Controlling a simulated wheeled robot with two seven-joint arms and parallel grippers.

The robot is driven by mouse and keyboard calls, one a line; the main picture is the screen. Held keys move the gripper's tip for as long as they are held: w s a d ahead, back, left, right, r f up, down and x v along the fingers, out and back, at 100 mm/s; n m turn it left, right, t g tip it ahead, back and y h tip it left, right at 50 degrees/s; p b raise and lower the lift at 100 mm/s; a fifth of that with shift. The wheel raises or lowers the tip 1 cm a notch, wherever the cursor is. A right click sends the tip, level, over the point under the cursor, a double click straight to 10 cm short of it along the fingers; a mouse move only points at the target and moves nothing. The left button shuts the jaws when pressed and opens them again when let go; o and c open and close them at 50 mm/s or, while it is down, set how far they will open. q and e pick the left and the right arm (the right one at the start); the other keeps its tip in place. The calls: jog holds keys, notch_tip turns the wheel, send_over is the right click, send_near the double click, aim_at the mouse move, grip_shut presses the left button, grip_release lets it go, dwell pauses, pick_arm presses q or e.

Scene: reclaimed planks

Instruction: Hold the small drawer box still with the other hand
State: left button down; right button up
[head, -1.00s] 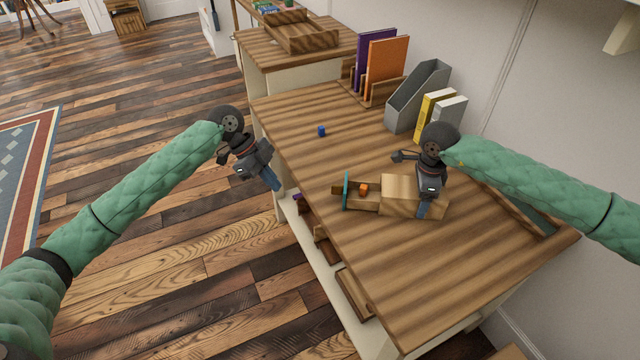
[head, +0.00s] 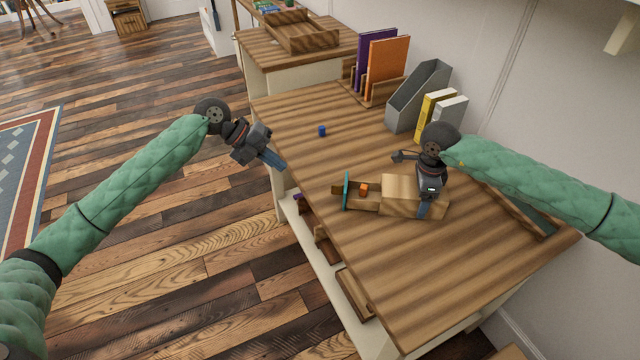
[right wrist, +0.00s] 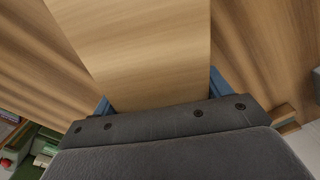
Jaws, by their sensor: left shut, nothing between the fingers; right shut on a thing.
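The small drawer box (head: 399,187) is a wooden box lying on the wooden desk. Its drawer (head: 368,200) is pulled out to the left, with a teal front (head: 346,190) and a small orange block (head: 364,187) inside. My right gripper (head: 424,207) is shut on the box's right part from above. In the right wrist view the box top (right wrist: 145,50) fills the space between the blue fingers (right wrist: 160,98). My left gripper (head: 280,164) is shut and empty, over the desk's left edge, apart from the box.
A small blue block (head: 321,131) stands on the desk (head: 300,115) behind the drawer. A grey file holder (head: 418,95), yellow and grey books and a rack with purple and orange folders (head: 387,67) stand along the back. The desk's front is clear.

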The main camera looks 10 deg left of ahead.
pick_arm(q)
jog(key=m, duration=0.1)
send_near(357, 188)
jog(key=s+a+f, duration=0.3)
jog(key=shift+s+a+f, duration=0.1)
jog(key=shift+a, duration=0.25)
jog(key=shift+d, duration=0.55)
jog(key=shift+d, duration=0.1)
jog(key=d, duration=0.8)
jog(key=shift+d, duration=0.75)
pick_arm(e)
jog(key=shift+a, duration=0.15)
